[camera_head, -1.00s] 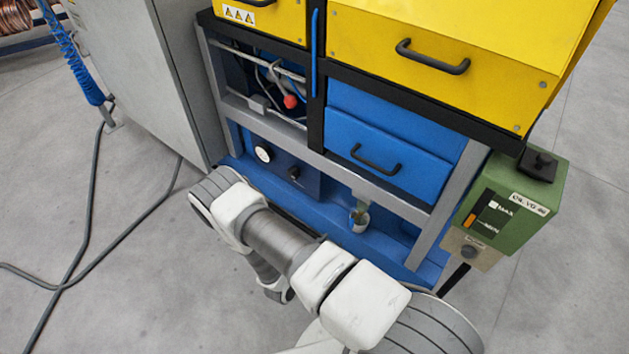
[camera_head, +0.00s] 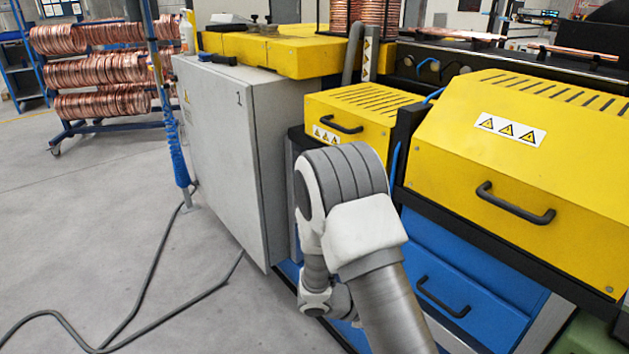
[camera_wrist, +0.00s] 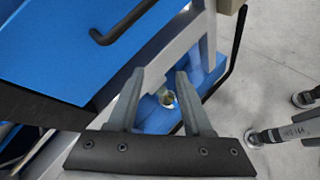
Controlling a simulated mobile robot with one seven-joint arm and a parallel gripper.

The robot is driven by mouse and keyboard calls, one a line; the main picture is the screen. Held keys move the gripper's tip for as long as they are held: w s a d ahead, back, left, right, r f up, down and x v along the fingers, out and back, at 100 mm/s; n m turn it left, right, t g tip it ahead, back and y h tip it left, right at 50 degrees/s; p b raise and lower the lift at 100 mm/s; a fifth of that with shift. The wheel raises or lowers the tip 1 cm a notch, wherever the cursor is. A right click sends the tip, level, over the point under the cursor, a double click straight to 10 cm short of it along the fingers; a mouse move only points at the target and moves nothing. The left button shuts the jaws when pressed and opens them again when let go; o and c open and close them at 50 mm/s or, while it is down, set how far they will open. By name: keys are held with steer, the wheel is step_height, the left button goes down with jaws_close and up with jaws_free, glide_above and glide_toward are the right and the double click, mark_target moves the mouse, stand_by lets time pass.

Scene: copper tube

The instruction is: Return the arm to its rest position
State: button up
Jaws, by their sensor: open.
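In the wrist view my gripper (camera_wrist: 160,74) is open, its two grey fingers apart with nothing between them. It points down toward the blue lower base (camera_wrist: 205,80) of the machine, where a small round pot (camera_wrist: 167,98) shows beyond the fingers. In the head view my arm is raised and bent in front of the yellow and blue machine (camera_head: 520,150). The gripper itself is hidden in that view.
A grey cabinet (camera_head: 215,150) stands left of my arm. Blue drawers (camera_head: 470,270) with black handles are close on the right. A dark cable (camera_head: 130,315) lies on the floor at left. A rack of copper coils (camera_head: 95,75) stands far left. Open floor lies at left.

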steer(key=s+a+r+m+t+y, duration=0.25)
steer(key=s+r+m+y, duration=0.4)
steer(key=s+r, duration=0.6)
steer(key=s+a+r+m+t+y, duration=0.25)
steer(key=s+r+m+y, duration=0.45)
steer(key=r, duration=1)
step_height(320, 180, up, 19)
steer(key=g+h+p, duration=0.1)
steer(key=p, duration=1.8)
steer(key=shift+w+r+h+p, duration=0.2)
steer(key=shift+w+h+p, duration=0.05)
steer(key=shift+h+p, duration=0.15)
